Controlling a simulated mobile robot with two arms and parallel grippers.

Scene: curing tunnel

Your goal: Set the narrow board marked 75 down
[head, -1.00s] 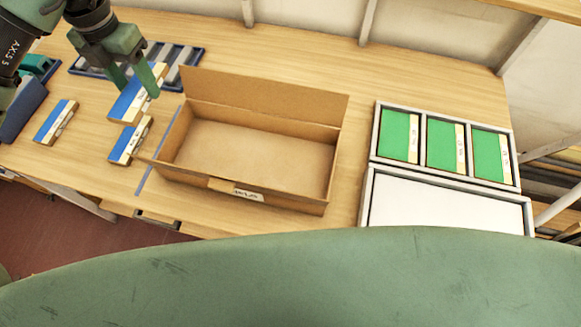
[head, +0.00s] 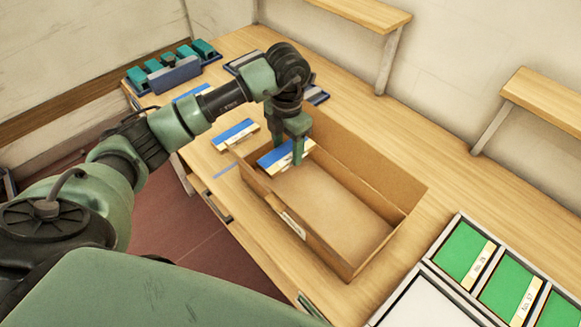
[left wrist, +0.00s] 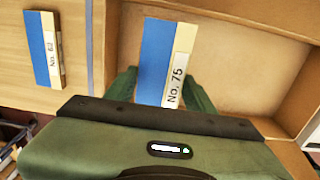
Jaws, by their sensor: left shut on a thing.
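The narrow board marked No. 75 (head: 270,158) is blue with a pale label strip. My left gripper (head: 294,152) is shut on it and holds it over the left end of the open cardboard box (head: 335,208). In the left wrist view the board (left wrist: 155,50) sits between the two green fingers (left wrist: 162,88), its label readable and the brown box floor (left wrist: 230,70) beyond it. I cannot tell whether the board touches the box. My right gripper is not in view.
A similar board marked No. 62 (left wrist: 45,50) lies on the table left of the box; another blue board (head: 190,93) lies farther left. A frame with several green boards (head: 463,248) stands at right. The visible box floor is bare.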

